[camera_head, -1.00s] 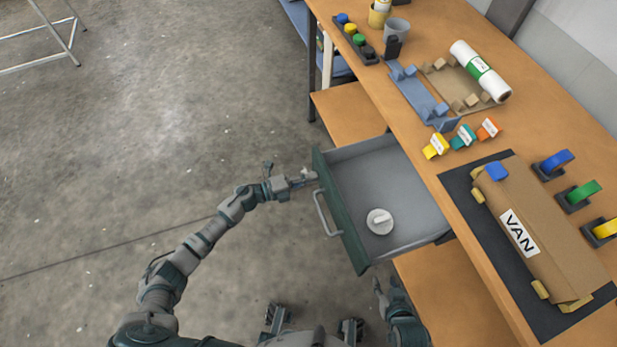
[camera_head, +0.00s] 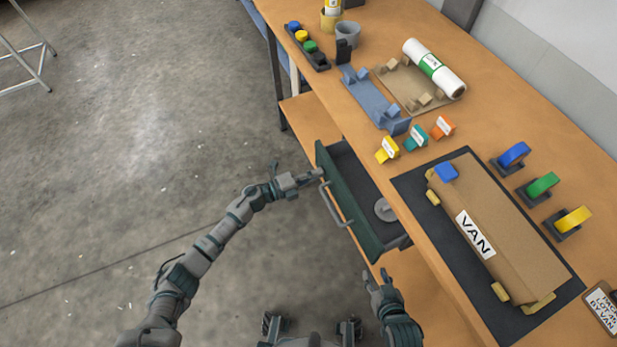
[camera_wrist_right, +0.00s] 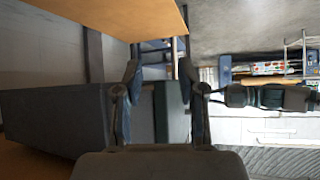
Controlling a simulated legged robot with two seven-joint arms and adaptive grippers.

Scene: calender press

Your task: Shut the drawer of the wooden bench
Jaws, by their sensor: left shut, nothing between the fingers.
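The drawer with its dark green front (camera_head: 347,200) sticks part way out of the wooden bench (camera_head: 340,105). Its grey handle (camera_head: 333,206) is on the outer face. A round grey object (camera_head: 384,210) lies inside, partly under the bench top's edge. My left gripper (camera_head: 318,173) is shut and empty, at the front's far end near the handle's upper end; I cannot tell whether it touches. My right gripper (camera_head: 376,277) is open and empty, below the drawer's near end. Its spread fingers (camera_wrist_right: 160,82) also show in the right wrist view.
A brown block marked VAN (camera_head: 490,230) lies on a dark mat (camera_head: 410,182) on the bench top. A white roll (camera_head: 434,67), small coloured tags and tape rolls stand there too. A lower wooden shelf (camera_head: 305,115) runs beneath.

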